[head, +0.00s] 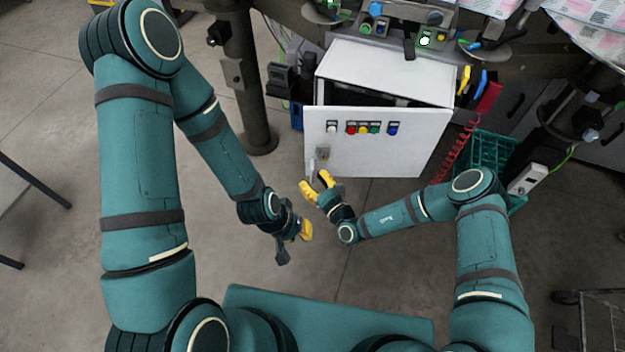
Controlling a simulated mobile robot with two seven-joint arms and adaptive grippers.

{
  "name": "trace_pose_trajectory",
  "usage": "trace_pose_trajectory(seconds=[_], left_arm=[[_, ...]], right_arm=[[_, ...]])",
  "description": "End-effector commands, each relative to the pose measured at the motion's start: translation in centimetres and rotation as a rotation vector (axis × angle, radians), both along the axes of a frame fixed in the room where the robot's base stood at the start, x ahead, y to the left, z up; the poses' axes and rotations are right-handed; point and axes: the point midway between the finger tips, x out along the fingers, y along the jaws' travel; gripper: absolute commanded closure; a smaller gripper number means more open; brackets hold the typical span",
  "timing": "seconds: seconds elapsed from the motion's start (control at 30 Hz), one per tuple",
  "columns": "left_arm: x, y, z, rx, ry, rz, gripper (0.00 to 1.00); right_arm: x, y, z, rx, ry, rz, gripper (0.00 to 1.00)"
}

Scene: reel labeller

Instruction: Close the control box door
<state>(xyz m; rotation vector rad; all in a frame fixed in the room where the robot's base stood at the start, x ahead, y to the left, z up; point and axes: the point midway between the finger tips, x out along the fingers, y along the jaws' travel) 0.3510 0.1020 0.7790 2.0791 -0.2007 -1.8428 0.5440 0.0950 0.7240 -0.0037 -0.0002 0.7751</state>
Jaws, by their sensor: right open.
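The white control box (385,68) hangs under the machine at the top centre. Its door (390,150), with a row of coloured buttons and a handle (322,155) at the lower left, stands ajar. The dark gap is wide at the left and narrows to the right. My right gripper (315,184), with yellow fingertips, is open and empty by the door's lower left corner, just below the handle; I cannot tell whether it touches. My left gripper (294,243) is lower left of it, over the floor, away from the door. Its finger opening is not clear.
A dark post (240,90) stands left of the box. Yellow and blue-handled tools (475,82) and a red coiled cord (455,150) hang at its right. A green crate (480,155) is on the right. The floor below the door is clear.

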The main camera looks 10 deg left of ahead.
Motion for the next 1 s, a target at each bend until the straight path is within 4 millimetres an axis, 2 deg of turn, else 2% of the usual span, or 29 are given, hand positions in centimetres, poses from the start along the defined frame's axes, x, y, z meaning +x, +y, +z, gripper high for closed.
trace_pose_trajectory(seconds=[0.17,0.4,0.6,0.8,1.0], left_arm=[[0.0,0.0,0.0,0.0,0.0,0.0,0.82],[0.0,0.0,0.0,0.0,0.001,0.0,0.82],[0.0,0.0,0.0,0.0,0.001,0.0,0.82],[0.0,0.0,0.0,0.0,0.001,0.0,0.82],[0.0,0.0,0.0,0.0,0.001,0.0,0.82]], right_arm=[[-1.7,-1.8,0.0,0.001,0.003,-0.002,0.59],[-5.3,-5.3,0.1,0.001,0.001,-0.002,0.59],[-7.6,-7.5,0.1,0.003,0.0,-0.001,0.59],[-8.5,-8.4,0.2,0.003,-0.001,0.0,0.59],[-8.6,-8.4,0.2,0.003,-0.003,0.0,0.59]])
